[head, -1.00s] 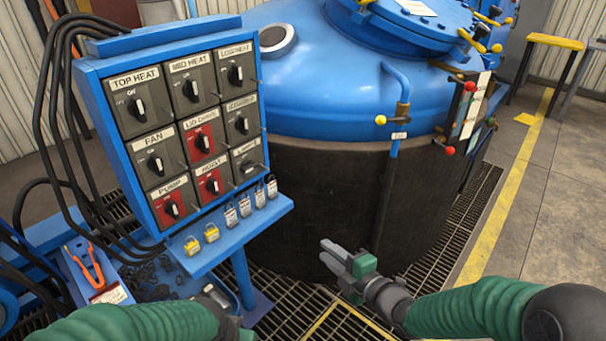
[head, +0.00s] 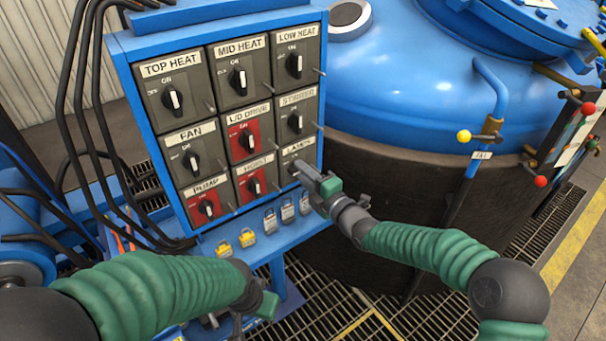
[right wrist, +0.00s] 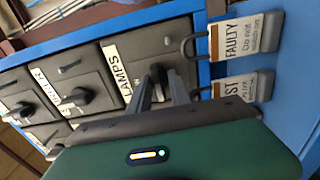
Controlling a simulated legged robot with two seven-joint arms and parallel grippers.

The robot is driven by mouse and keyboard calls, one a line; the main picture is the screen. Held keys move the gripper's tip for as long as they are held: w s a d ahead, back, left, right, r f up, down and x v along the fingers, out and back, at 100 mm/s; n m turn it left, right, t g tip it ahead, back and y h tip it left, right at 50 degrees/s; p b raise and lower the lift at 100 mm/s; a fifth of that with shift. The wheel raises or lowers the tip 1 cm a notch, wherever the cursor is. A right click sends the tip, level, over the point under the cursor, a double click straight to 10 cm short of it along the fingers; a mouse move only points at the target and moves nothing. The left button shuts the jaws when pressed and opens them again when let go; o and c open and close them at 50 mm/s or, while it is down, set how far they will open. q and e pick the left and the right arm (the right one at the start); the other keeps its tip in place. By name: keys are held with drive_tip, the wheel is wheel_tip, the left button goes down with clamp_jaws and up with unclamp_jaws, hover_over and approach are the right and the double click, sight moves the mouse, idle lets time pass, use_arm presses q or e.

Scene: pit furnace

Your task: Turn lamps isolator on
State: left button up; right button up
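The lamps isolator (head: 289,157) is the bottom-right switch of the blue-framed panel. In the right wrist view its white LAMPS label and dark rotary knob (right wrist: 157,74) show. My right gripper (head: 297,168) is at this switch and partly covers it in the head view. In the right wrist view its two fingers (right wrist: 161,84) are apart, with the knob between their tips; whether they touch it I cannot tell. The knob's exact setting is hard to read. My left gripper (head: 262,303) is low in front of the panel, its fingers unclear.
Other isolators surround it, including the stirrer switch (head: 295,122) above and a red switch (head: 255,185) to its left. Padlocks and tags (head: 270,221) hang along the ledge below, close to my right gripper. The blue furnace (head: 420,80) stands to the right.

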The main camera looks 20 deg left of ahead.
drive_tip(key=shift+s+a+r, duration=0.1)
drive_tip(key=shift+a+r, duration=0.05)
drive_tip(key=shift+a, duration=0.1)
drive_tip(key=shift+d, duration=0.1)
clamp_jaws()
